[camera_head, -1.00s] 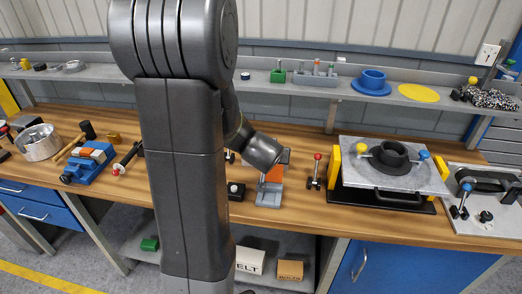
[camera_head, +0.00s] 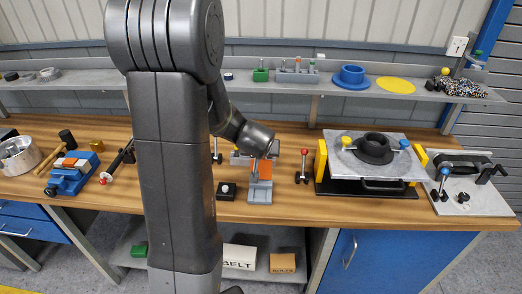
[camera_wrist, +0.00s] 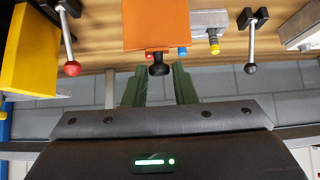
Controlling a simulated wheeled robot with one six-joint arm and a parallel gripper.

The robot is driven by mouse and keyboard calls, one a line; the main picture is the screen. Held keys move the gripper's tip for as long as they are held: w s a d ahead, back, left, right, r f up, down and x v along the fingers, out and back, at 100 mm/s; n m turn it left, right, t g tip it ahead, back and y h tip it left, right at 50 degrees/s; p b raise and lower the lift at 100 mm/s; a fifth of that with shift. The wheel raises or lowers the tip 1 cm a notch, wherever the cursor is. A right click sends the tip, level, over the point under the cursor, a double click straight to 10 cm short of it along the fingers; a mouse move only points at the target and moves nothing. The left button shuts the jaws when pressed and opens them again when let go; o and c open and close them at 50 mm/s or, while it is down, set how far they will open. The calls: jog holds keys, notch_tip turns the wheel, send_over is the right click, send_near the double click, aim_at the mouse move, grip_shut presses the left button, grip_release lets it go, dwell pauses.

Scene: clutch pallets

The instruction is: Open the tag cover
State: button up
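The tag cover appears to be the orange plate (camera_wrist: 157,22) with a black knob (camera_wrist: 158,69) at its edge. In the head view the orange plate (camera_head: 265,170) stands on a small grey block (camera_head: 260,190) near the front of the bench, partly behind my gripper. In the wrist view my gripper (camera_wrist: 159,72) has its two green fingers apart, one on each side of the knob. Gaps show between the fingers and the knob, so it is not held. In the head view the fingers are too small to make out.
Further right is a plate fixture with yellow sides (camera_head: 321,160). A blue vise (camera_head: 72,180) lies far left. A shelf (camera_head: 410,92) runs along the back.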

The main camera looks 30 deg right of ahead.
jog(key=shift+o, duration=1.4)
jog(key=shift+s+a+r, duration=0.15)
jog(key=shift+s+r, duration=0.1)
jog(key=shift+r, duration=0.25)
jog(key=v, duration=1.2)
jog(key=shift+s+a+r+p, duration=0.2)
jog(key=shift+s+r+p, duration=0.1)
jog(key=shift+p, duration=0.15)
